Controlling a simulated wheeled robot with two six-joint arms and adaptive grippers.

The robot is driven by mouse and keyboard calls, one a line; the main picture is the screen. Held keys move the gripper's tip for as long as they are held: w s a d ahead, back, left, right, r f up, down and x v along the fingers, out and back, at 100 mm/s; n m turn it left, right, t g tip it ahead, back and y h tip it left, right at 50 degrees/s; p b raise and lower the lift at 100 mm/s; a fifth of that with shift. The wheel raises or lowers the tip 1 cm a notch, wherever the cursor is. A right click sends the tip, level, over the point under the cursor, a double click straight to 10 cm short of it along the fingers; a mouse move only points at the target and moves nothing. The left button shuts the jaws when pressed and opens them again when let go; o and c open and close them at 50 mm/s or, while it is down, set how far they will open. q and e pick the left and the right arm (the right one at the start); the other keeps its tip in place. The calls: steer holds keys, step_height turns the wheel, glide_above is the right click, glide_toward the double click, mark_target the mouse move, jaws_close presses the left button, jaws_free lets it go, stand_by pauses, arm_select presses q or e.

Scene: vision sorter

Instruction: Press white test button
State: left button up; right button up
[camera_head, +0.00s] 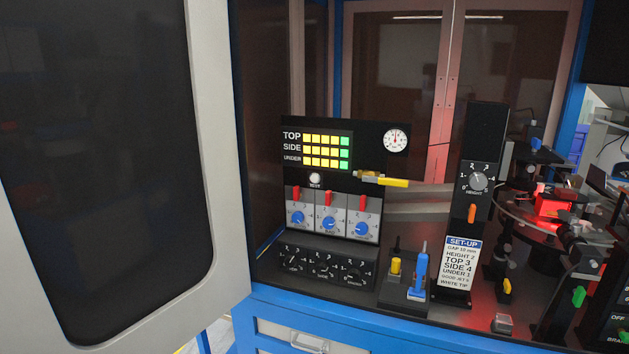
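The white test button (315,178) is a small round knob on the black control panel (372,137). It sits above the "TEST" label and below the lamp display (327,150). The display has rows marked TOP, SIDE and UNDER, with yellow lamps and a green lamp at each row's right end. Nothing covers the button. Neither of my grippers shows in the head view.
An open cabinet door (215,150) fills the left. Below the button are red switches and blue knobs (329,224). A yellow-handled valve (384,181) is to its right. A set-up card (458,264) and a rotary disc (520,212) stand further right.

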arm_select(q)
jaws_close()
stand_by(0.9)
